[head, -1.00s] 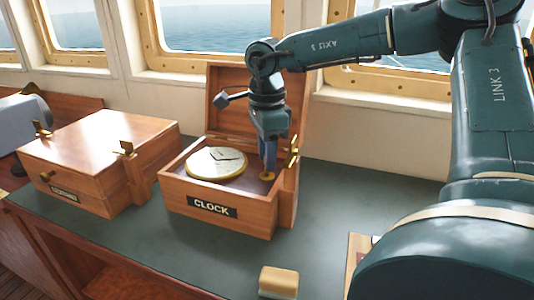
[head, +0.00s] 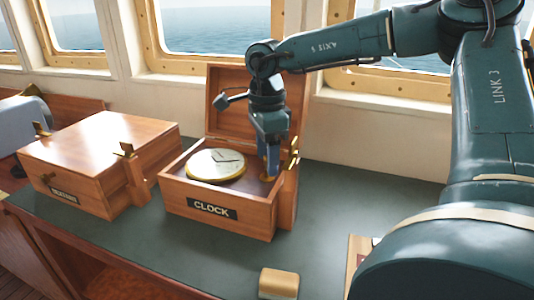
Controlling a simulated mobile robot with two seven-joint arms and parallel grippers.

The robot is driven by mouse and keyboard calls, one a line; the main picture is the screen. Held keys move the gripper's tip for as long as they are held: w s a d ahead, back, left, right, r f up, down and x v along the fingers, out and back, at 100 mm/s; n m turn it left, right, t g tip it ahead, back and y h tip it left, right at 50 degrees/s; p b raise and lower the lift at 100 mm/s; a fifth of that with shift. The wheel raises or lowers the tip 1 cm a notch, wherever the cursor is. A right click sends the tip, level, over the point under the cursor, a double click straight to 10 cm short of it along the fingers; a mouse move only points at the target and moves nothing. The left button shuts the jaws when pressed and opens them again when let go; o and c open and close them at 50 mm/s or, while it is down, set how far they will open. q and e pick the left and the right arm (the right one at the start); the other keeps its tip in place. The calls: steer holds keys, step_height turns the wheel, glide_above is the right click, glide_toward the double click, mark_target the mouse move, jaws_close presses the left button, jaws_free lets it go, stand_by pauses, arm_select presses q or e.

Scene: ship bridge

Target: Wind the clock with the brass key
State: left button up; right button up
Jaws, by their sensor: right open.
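The clock box (head: 228,219), a wooden case labelled CLOCK, stands on the counter with its lid (head: 257,98) up. Inside lies a round pale dial (head: 213,166) with a brass rim and dark hands. My right gripper (head: 270,172) points down into the box's right side, right of the dial. Its jaws are open. A small brass piece, perhaps the key (head: 268,177), shows at its fingertips, partly hidden; I cannot tell whether it touches the fingers. My left gripper is not in view.
A shut wooden box (head: 105,155) with a brass latch stands left of the clock box. A tan block (head: 279,282) lies at the counter's front edge. Windows line the back wall.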

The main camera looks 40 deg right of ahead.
step_height(320, 180, up, 13)
stand_by(0.4)
steer(key=shift+r, duration=0.1)
steer(key=shift+c, duration=0.3)
